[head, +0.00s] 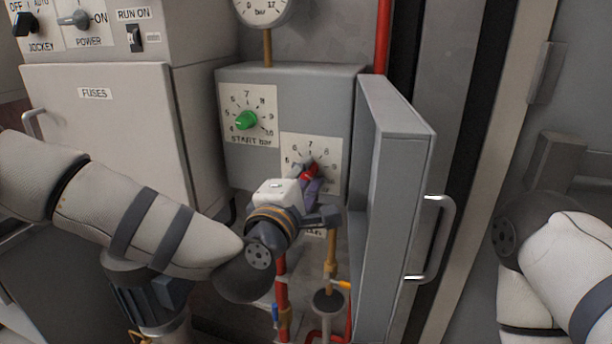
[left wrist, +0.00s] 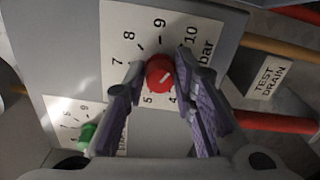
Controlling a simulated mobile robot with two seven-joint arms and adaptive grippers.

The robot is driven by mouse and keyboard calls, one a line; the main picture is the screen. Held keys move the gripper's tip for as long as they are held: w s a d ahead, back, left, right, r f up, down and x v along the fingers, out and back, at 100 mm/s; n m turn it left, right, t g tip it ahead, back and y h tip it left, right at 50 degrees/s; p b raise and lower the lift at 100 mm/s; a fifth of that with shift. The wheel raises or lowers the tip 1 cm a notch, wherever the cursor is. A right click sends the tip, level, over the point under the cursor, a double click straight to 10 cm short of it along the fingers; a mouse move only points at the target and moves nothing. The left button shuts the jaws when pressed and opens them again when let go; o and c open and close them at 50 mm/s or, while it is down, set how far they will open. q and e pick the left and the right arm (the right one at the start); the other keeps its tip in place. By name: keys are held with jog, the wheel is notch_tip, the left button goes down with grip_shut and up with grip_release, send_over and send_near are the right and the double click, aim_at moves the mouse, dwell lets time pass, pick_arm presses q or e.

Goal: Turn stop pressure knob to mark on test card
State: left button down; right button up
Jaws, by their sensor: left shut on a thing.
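The red stop pressure knob (head: 309,171) sits on a white dial plate on the grey pressure switch box. It also shows in the left wrist view (left wrist: 159,71), with a pale pointer line on its face and numbers around it. My left gripper (head: 311,177) reaches the knob from the front, and its purple-padded fingers (left wrist: 160,68) are shut on the knob's sides. The gripper hides much of the dial in the head view. The exact pointer reading is hard to tell. I cannot make out a test card. My right gripper is out of view.
The green start knob (head: 246,120) is on the dial at upper left. The box's open grey door (head: 402,130), with a metal handle (head: 440,237), stands just right of my left gripper. Red and brass pipes run below. A TEST DRAIN label (left wrist: 268,82) is nearby.

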pick_arm(q)
jog(key=c, duration=1.3)
grip_release()
jog(key=v, duration=1.2)
